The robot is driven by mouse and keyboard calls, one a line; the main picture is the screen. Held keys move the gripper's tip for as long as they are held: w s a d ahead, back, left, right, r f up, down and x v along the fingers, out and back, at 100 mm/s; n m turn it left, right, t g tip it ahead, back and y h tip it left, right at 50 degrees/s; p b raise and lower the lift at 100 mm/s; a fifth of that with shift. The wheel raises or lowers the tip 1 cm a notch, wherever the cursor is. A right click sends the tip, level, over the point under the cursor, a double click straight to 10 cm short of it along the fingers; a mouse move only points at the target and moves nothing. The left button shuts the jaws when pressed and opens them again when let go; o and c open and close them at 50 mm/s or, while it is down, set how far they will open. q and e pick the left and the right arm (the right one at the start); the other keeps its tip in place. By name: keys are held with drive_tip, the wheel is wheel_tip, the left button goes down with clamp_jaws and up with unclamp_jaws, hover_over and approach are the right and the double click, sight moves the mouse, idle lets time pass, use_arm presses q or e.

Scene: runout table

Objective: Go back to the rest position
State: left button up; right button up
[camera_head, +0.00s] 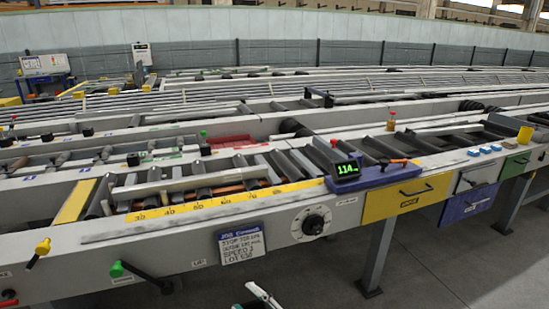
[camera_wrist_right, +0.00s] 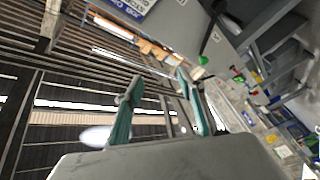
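My right gripper (camera_head: 262,297) shows only in part at the bottom edge of the head view, in front of the runout table (camera_head: 140,235). In the right wrist view my right gripper (camera_wrist_right: 160,84) has its two teal-and-grey fingers apart, with nothing held between them. The fingers are clear of the table. My left gripper is in neither view.
The table front carries a green-knobbed lever (camera_head: 117,269), a yellow-knobbed lever (camera_head: 43,247), a round dial (camera_head: 311,224) and a sign (camera_head: 241,244). A yellow drawer (camera_head: 407,198) and a blue drawer (camera_head: 468,205) are shut. Open floor (camera_head: 420,275) lies at the lower right.

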use_arm(q)
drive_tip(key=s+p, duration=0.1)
drive_tip(key=p, duration=0.1)
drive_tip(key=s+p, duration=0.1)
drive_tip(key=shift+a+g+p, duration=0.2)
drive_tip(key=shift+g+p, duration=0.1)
drive_tip(key=shift+p, duration=0.1)
use_arm(e)
drive_tip(key=s+d+f+m+g+h, duration=0.1)
drive_tip(key=s+d+f+m+h, duration=0.5)
drive_tip(key=s+d, duration=0.5)
drive_tip(key=s+d+f+m+g+h, duration=0.1)
drive_tip(key=s+d+f+m+h, duration=0.5)
drive_tip(key=s+d, duration=0.5)
drive_tip(key=d+f+m, duration=0.2)
drive_tip(key=d+m, duration=0.1)
drive_tip(key=d, duration=0.1)
drive_tip(key=shift+s+d+f+g, duration=0.15)
drive_tip(key=shift+s+d+g, duration=0.05)
drive_tip(key=shift+g, duration=0.1)
